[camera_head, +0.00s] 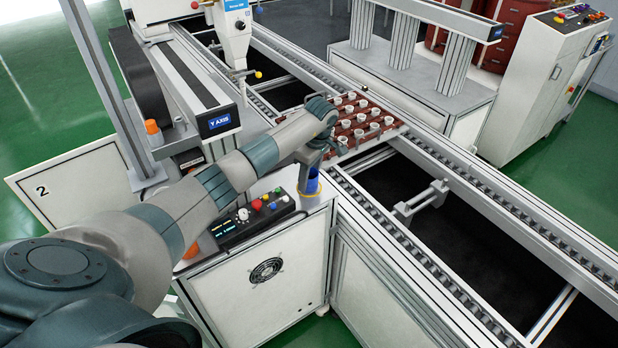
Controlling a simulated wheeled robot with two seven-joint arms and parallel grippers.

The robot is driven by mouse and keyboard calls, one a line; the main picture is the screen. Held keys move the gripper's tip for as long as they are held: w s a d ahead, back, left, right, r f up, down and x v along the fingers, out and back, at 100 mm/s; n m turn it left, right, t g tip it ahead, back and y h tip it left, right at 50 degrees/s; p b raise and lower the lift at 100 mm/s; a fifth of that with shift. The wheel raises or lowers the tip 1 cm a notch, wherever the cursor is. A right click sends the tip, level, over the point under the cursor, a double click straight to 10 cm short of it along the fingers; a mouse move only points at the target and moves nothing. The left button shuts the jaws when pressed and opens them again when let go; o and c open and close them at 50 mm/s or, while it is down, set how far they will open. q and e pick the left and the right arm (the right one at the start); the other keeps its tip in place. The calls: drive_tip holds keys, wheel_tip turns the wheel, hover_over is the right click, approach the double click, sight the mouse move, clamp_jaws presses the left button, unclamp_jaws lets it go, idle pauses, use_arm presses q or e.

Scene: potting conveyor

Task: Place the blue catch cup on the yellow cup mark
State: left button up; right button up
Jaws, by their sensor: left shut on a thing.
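The blue catch cup (312,186) is upright at the front right corner of the white cabinet top, beside the control box. My left gripper (313,168) reaches down over it from above and is shut on it; the fingers are small and partly hidden by my wrist. A little of the yellow cup mark (310,195) shows around the base of the cup. The cup stands over the mark, but I cannot tell whether its base touches the surface. My right gripper is not in view.
A control box (252,217) with coloured buttons lies left of the cup. A red tray (358,125) with several white cups sits on the conveyor behind it. The conveyor rail (405,245) runs along the right. An orange knob (190,251) stands near my arm.

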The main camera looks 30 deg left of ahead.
use_arm(q)
drive_tip(key=shift+f, duration=0.15)
drive_tip(key=o, duration=1.1)
drive_tip(key=shift+c, duration=0.2)
drive_tip(key=shift+r+p, duration=0.3)
drive_tip(key=shift+r, duration=0.25)
wheel_tip(320, 180, up, 11)
drive_tip(key=d+p, duration=0.1)
drive_tip(key=p, duration=0.4)
drive_tip(key=shift+d+p, duration=0.35)
drive_tip(key=shift+d, duration=0.05)
